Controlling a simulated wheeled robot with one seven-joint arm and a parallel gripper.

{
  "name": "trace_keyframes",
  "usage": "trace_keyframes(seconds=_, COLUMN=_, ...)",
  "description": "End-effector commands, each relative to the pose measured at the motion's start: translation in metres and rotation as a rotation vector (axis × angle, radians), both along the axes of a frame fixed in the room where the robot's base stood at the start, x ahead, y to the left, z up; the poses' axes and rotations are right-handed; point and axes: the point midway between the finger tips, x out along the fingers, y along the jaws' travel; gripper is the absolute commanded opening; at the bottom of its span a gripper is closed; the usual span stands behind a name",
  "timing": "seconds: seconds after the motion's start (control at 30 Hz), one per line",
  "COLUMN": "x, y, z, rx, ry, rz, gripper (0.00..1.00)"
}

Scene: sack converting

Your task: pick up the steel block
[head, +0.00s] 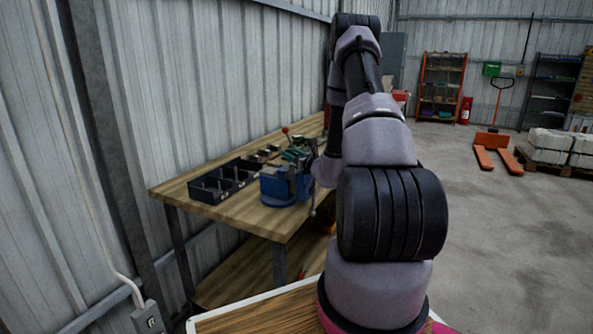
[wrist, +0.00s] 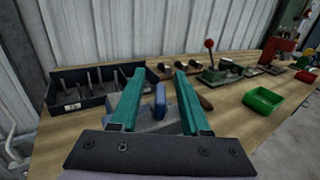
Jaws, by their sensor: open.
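My gripper (wrist: 160,74) shows in the wrist view with its two teal fingers apart and nothing clearly held between them. A blue vise (head: 284,184) stands near the front edge of the wooden workbench in the head view. In the wrist view a blue part (wrist: 160,98) and grey surfaces show between and behind the fingers, probably the vise. I cannot make out the steel block for certain; it may be hidden by the fingers or the vise. In the head view my arm hides the gripper.
A black divided tray (wrist: 90,86) lies left of the fingers on the workbench (head: 248,218). A red-knobbed lever tool (wrist: 211,62) stands behind, with several small metal parts nearby. A green bin (wrist: 262,100) sits at right. The corrugated wall is close behind. Bare bench top shows at front right.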

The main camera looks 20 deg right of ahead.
Motion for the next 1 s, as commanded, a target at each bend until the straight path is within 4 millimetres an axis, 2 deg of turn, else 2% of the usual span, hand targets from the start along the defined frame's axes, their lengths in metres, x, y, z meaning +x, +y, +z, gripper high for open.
trace_keyframes(seconds=0.1, x=-0.0003, y=0.0001, z=-0.0001, rx=0.000, ry=0.000, rz=0.000, gripper=0.46)
trace_keyframes(seconds=0.17, x=-0.0004, y=0.0000, z=-0.0002, rx=0.000, ry=0.000, rz=0.000, gripper=0.23)
trace_keyframes(seconds=0.2, x=-0.0004, y=0.0000, z=-0.0002, rx=0.000, ry=0.000, rz=0.000, gripper=0.08)
trace_keyframes(seconds=0.23, x=-0.0004, y=0.0000, z=-0.0002, rx=0.000, ry=0.000, rz=0.000, gripper=0.00)
trace_keyframes(seconds=1.0, x=-0.0008, y=-0.0001, z=-0.0003, rx=0.000, ry=0.001, rz=0.000, gripper=0.00)
